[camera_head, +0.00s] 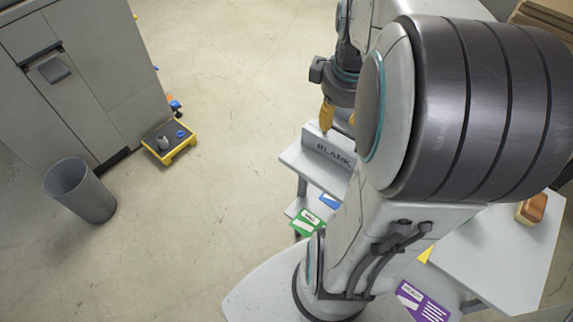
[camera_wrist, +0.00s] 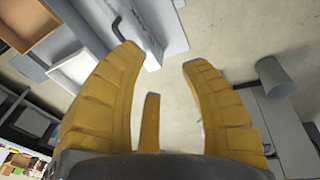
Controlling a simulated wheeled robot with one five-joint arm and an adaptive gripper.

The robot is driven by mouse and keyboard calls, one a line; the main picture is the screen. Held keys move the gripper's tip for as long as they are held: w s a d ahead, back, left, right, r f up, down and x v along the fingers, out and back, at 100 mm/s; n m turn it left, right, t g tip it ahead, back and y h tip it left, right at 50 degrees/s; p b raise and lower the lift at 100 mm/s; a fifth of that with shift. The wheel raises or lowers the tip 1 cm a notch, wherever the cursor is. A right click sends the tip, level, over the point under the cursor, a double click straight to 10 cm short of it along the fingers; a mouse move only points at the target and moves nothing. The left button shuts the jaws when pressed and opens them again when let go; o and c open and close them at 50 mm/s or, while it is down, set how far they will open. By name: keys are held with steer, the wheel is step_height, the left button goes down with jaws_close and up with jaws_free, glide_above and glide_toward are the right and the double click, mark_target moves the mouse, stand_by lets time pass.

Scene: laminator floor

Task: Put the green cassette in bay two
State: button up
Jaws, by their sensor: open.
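My gripper (camera_wrist: 162,58) is open, its yellow fingers spread with nothing between them in the wrist view. In the head view its yellow finger (camera_head: 327,115) is at the "BLANK" block (camera_head: 322,150) on a pale table; I cannot tell whether they touch. A green flat piece with a white label (camera_head: 308,222) is low beside that table, partly hidden by my arm. I cannot tell whether it is the green cassette. No bay two can be made out; my arm hides much of the right side.
A blue piece (camera_head: 329,201) is near the green one. A purple labelled piece (camera_head: 423,303) is at bottom right. A white table (camera_head: 500,265) bears an orange-brown object (camera_head: 532,208). A grey bin (camera_head: 80,190) and yellow-edged platform (camera_head: 168,142) stand left. The floor between is clear.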

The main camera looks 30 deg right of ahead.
steer(key=s+a+t, duration=0.1)
steer(key=s+a, duration=0.2)
steer(key=a, duration=0.5)
steer(key=s+a+m+t+y, duration=0.1)
steer(key=s+a, duration=0.1)
steer(key=a, duration=0.6)
steer(key=shift+s+a+r+m, duration=0.2)
steer(key=shift+s+r+m, duration=0.1)
steer(key=shift+s, duration=0.1)
steer(key=shift+o, duration=1.1)
